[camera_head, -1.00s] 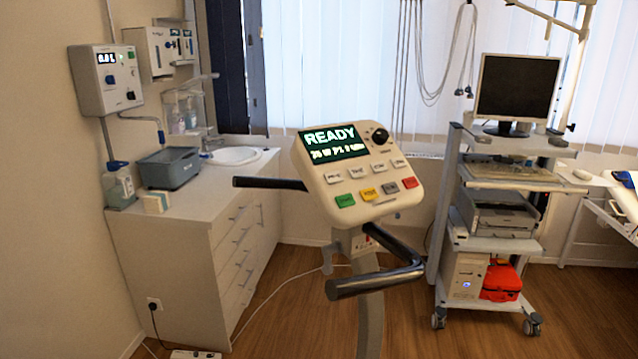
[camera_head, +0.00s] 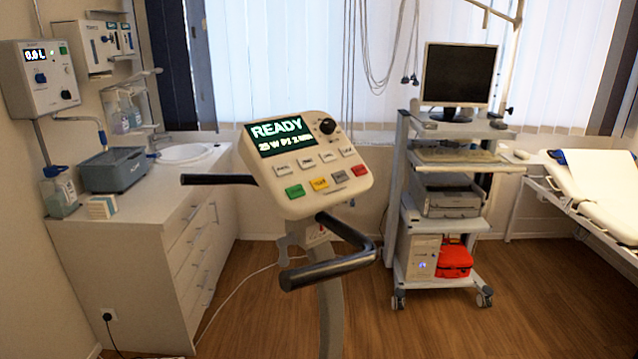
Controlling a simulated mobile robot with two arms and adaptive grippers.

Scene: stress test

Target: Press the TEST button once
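The beige control console (camera_head: 303,165) of an exercise bike stands upright near the middle of the head view, tilted toward me. Its dark screen (camera_head: 279,133) reads READY with a smaller line below. Under the screen are white buttons and a lower row with a green button (camera_head: 295,191), a yellow button (camera_head: 319,184), a grey button (camera_head: 340,177) and a red button (camera_head: 360,170). The yellow button's label looks like TEST, but it is small and blurred. A black knob (camera_head: 327,126) sits at the upper right. Neither of my grippers is in view.
Black handlebars (camera_head: 330,268) stick out in front of and left of the console. A white cabinet with a sink (camera_head: 185,153) stands at left. A cart (camera_head: 440,225) with a monitor (camera_head: 458,75) stands behind right, and a bed (camera_head: 600,190) at far right. Wooden floor is open at front right.

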